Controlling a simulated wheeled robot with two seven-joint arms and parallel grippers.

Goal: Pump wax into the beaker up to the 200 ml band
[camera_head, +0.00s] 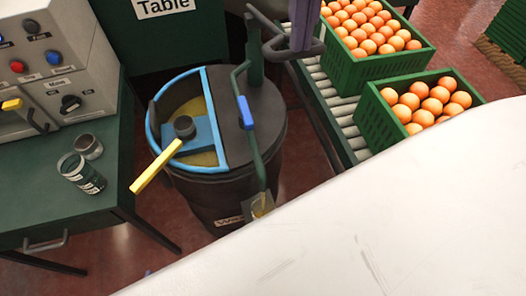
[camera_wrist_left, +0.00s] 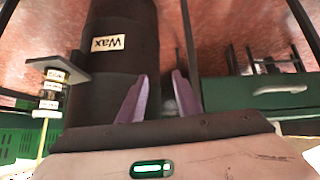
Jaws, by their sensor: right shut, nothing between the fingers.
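The dark wax drum (camera_head: 225,190) stands in the middle of the head view, with yellow wax (camera_head: 195,110) in its open half. A green pump pipe (camera_head: 257,150) with a blue grip runs down its front. Below the pipe's end is a small container, apparently the beaker (camera_head: 262,206), with some yellow inside; its level cannot be read. My right gripper (camera_head: 302,38) is shut and empty by the dark pump handle (camera_head: 283,50); contact is unclear. In the left wrist view, my left gripper (camera_wrist_left: 158,98) is open and empty, with the drum (camera_wrist_left: 112,75) beyond it.
A dark green table (camera_head: 60,215) at left holds a labelled glass (camera_head: 80,172), a small cup (camera_head: 88,146) and a control box (camera_head: 60,70). A yellow handle (camera_head: 155,167) sticks out over the drum's rim. Green orange crates (camera_head: 375,68) stand on rollers at right.

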